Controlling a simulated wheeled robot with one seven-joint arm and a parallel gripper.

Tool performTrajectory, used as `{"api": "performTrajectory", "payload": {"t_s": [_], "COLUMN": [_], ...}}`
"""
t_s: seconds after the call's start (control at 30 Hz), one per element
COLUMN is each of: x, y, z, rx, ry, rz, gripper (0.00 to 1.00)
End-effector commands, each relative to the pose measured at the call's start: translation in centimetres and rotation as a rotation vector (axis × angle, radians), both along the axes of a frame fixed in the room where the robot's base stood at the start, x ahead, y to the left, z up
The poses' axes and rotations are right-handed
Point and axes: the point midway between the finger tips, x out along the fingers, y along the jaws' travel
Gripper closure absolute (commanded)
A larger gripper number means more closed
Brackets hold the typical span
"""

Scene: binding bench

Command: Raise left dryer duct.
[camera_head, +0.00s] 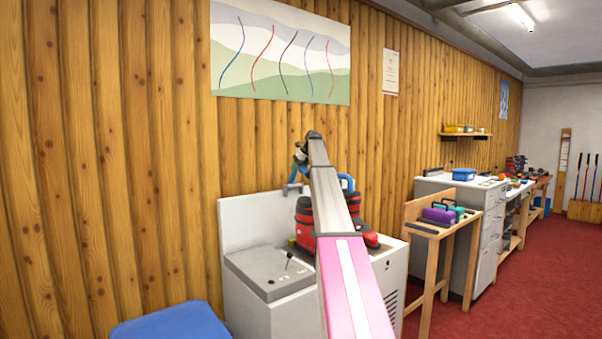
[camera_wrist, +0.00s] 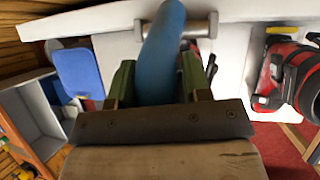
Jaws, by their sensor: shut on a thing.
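The boot dryer is a white cabinet (camera_head: 250,225) against the log wall. Its left duct (camera_head: 295,173) is a blue tube, partly hidden by my arm. In the wrist view the blue duct (camera_wrist: 161,50) runs between the green fingers of my gripper (camera_wrist: 157,78), which is shut on it. In the head view my gripper (camera_head: 301,154) is small and mostly hidden at the end of my arm, above the dryer. Another blue duct (camera_head: 347,181) shows to the right of my arm. Red and black ski boots (camera_head: 305,222) stand on the dryer; one boot (camera_wrist: 292,78) also shows in the wrist view.
A blue padded seat (camera_head: 175,325) is at the bottom left. A wooden stand (camera_head: 429,230) with purple and green items is right of the dryer, before a drawer cabinet (camera_head: 489,240). Red floor (camera_head: 545,265) is open at the right.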

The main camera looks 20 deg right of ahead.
Motion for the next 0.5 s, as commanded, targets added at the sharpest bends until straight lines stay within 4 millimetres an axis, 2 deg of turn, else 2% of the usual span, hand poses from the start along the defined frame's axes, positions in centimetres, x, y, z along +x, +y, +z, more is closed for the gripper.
{"api": "performTrajectory", "payload": {"t_s": [0.03, 0.5], "x": [0.42, 1.05], "y": [0.97, 1.48], "z": [0.33, 0.41], "rx": [0.005, -0.031], "ry": [0.022, 0.118], "rz": [0.018, 0.02], "gripper": [0.98, 0.99]}}
